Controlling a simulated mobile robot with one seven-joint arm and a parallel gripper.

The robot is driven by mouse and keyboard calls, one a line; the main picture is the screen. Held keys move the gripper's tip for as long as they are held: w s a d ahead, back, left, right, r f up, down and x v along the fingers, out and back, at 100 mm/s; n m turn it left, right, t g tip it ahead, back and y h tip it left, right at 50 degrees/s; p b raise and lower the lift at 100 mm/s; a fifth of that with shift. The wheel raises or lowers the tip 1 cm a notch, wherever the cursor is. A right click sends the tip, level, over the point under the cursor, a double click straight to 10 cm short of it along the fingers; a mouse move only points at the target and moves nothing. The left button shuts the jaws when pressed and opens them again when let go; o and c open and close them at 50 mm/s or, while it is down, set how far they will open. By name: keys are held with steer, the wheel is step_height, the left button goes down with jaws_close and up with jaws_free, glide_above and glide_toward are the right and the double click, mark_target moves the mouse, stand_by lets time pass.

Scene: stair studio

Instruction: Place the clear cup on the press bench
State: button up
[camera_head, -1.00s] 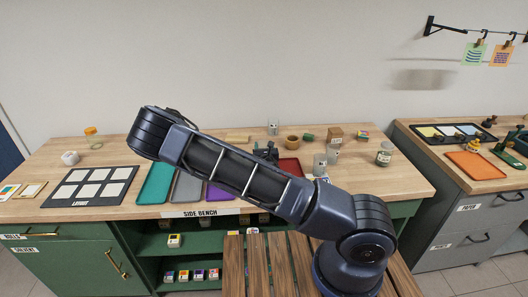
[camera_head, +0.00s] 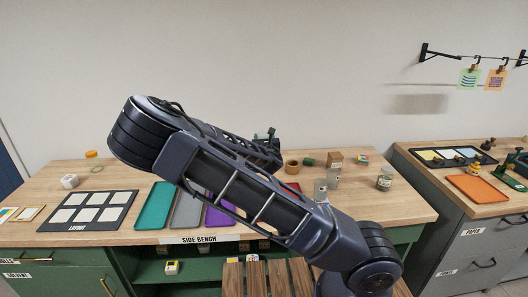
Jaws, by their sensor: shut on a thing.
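My gripper (camera_head: 267,139) shows small and dark beyond my forearm, above the back of the side bench. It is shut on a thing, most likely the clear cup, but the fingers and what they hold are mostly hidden. The clear cup does not show plainly anywhere. On the right stands a grey-fronted bench (camera_head: 409,157) with green press-like tools on its wooden top; no label naming it the press bench is readable.
The side bench (camera_head: 403,211) carries teal (camera_head: 153,208) and purple (camera_head: 220,212) trays, grey containers (camera_head: 320,188), a brown pot (camera_head: 292,167) and a jar (camera_head: 385,182). An orange tray (camera_head: 477,188) and a dark tray (camera_head: 437,156) occupy the right bench.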

step_height(320, 180, up, 2)
steer(key=shift+r, duration=0.1)
steer(key=shift+w+d+r, duration=0.1)
steer(key=shift+r, duration=0.1)
steer(key=shift+w+d, duration=0.25)
steer(key=w+d+f+m+h, duration=0.1)
steer(key=w+d+f, duration=0.2)
steer(key=d, duration=0.3)
steer(key=w+d+f+m+h, duration=0.1)
steer(key=w+d+f+h, duration=0.1)
steer(key=w+d+f, duration=0.2)
steer(key=w+d+f+m+h, duration=0.1)
steer(key=w+d+f+h, duration=0.1)
steer(key=d, duration=0.6)
step_height(320, 180, down, 3)
steer(key=shift+w+r+g, duration=0.2)
steer(key=shift+w+g, duration=0.2)
steer(key=shift+w, duration=0.5)
